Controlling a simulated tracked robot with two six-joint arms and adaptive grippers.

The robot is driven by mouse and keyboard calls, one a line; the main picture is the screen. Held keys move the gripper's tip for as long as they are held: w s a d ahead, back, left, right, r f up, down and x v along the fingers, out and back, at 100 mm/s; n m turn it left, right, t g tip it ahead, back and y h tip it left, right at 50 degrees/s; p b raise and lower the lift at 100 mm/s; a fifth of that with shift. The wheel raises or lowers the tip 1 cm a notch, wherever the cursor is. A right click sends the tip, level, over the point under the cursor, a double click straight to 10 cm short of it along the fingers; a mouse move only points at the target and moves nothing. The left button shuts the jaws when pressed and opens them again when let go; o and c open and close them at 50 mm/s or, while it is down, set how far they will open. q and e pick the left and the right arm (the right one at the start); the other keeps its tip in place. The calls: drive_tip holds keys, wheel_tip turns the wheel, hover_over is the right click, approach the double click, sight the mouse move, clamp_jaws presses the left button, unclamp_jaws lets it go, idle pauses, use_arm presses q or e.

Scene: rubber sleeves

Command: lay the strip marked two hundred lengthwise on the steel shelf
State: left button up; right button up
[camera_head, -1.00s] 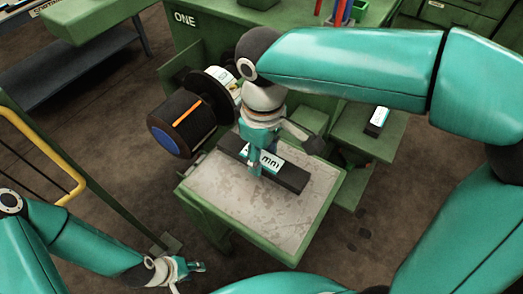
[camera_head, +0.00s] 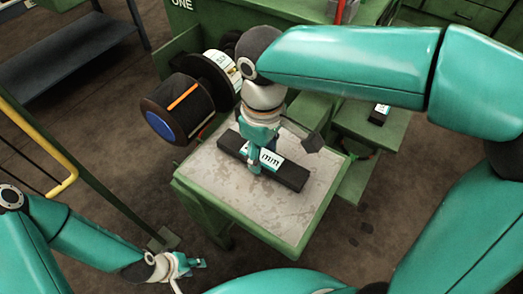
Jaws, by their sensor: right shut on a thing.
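A black strip (camera_head: 292,177) with a white label (camera_head: 271,157) reading "mm" lies over the steel shelf (camera_head: 220,188), a worn grey plate on a green stand. The number on the label is hidden by my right gripper. My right gripper (camera_head: 256,165) comes down from above and is shut on the strip near its middle. The strip runs from upper left to lower right across the plate. I cannot tell whether it touches the plate. My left gripper (camera_head: 194,265) is low at the left, away from the strip, and looks empty; its jaw opening is unclear.
A black spool (camera_head: 176,107) with a blue end stands beside the shelf's upper left. Another labelled black piece (camera_head: 380,114) lies on a green surface at right. A yellow rail (camera_head: 62,181) is at far left. The plate's front part is bare.

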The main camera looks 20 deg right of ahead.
drive_tip(key=shift+f+b, duration=0.4)
drive_tip(key=shift+f, duration=0.15)
drive_tip(key=o, duration=1.2)
drive_tip(key=shift+o, duration=0.2)
